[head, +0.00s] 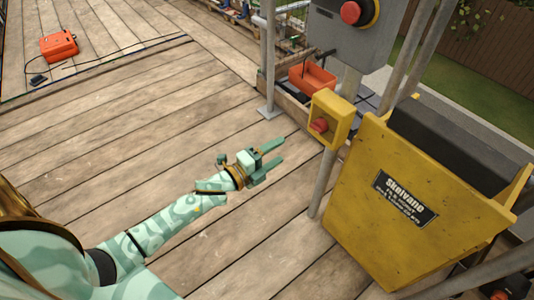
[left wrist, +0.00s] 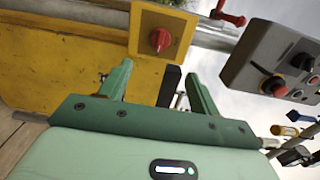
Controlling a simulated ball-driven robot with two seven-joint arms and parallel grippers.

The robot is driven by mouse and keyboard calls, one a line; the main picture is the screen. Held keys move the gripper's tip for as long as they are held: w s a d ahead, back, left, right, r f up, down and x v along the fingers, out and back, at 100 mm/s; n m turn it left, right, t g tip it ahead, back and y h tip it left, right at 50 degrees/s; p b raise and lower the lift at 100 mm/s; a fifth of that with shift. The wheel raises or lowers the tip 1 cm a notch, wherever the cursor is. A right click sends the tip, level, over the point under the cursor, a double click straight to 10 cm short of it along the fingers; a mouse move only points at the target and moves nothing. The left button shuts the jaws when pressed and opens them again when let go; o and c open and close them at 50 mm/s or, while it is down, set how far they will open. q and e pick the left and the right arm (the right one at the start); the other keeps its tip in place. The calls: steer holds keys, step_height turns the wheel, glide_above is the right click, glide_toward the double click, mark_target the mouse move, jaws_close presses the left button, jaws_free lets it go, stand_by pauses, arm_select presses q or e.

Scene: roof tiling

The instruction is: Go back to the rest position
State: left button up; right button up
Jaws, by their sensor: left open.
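My left gripper (head: 273,160) is open and empty above the wooden deck, left of the yellow skip-like container. In the left wrist view its two green fingers (left wrist: 160,85) stand apart with nothing between them. Beyond them are a yellow switch box (left wrist: 163,35) with a red knob and the yellow container wall (left wrist: 60,65). In the head view the fingers point toward the yellow switch box (head: 330,119) and are apart from it. My right gripper is not in view.
The yellow container (head: 390,240), labelled "Skelvano", stands at the right. A grey control box (head: 335,30) with a red button hangs on metal poles above. An orange bin (head: 312,78) sits behind. An orange case (head: 59,46) lies far left. The deck (head: 120,130) between is largely clear.

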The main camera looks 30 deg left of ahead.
arm_select(q)
steer(key=shift+v, duration=0.95)
